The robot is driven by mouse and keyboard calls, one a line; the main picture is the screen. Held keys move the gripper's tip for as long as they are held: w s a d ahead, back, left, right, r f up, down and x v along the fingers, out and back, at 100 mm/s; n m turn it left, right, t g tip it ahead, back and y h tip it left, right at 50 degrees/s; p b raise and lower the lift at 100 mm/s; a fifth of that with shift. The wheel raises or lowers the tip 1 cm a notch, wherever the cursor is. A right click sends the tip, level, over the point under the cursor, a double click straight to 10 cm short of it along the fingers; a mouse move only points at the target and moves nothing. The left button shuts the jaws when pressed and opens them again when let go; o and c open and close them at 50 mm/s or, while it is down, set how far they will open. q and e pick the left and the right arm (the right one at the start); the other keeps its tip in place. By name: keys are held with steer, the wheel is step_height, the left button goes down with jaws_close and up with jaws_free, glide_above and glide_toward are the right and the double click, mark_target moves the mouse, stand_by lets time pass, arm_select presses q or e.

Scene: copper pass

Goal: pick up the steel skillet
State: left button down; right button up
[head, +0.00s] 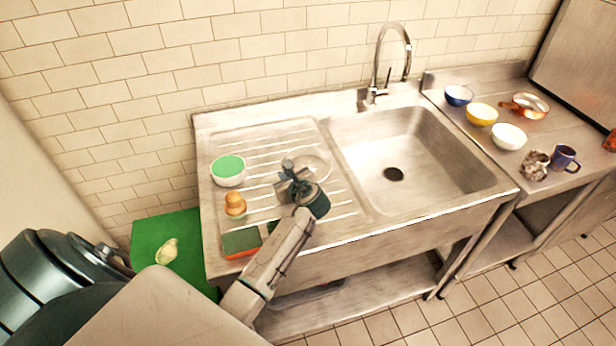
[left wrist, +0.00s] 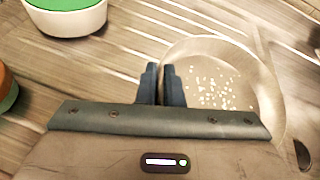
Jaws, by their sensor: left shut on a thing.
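The steel skillet (head: 316,164) is on the ribbed drainboard, left of the sink basin, partly hidden by my left gripper. In the left wrist view the skillet (left wrist: 235,75) is a round, shallow pan with small pale bits inside. My left gripper (head: 287,170) is shut on the skillet at its left rim; its fingers (left wrist: 160,82) are close together across that edge. I cannot tell whether the skillet is raised off the drainboard. My right gripper is not in view.
A white container with a green top (head: 229,169), an orange-brown object (head: 235,204) and a green-and-orange sponge (head: 240,242) are on the drainboard. The sink basin (head: 420,150) is empty, with a tall faucet (head: 377,75) behind. Several bowls and a mug (head: 564,158) stand on the right counter.

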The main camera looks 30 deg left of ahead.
arm_select(q)
steer(key=shift+f, duration=0.15)
steer(key=shift+r, duration=0.55)
step_height(320, 180, up, 8)
steer(key=shift+w+r+b, duration=0.1)
steer(key=shift+r+b, duration=0.15)
steer(key=shift+b, duration=0.65)
steer(key=shift+r, duration=0.35)
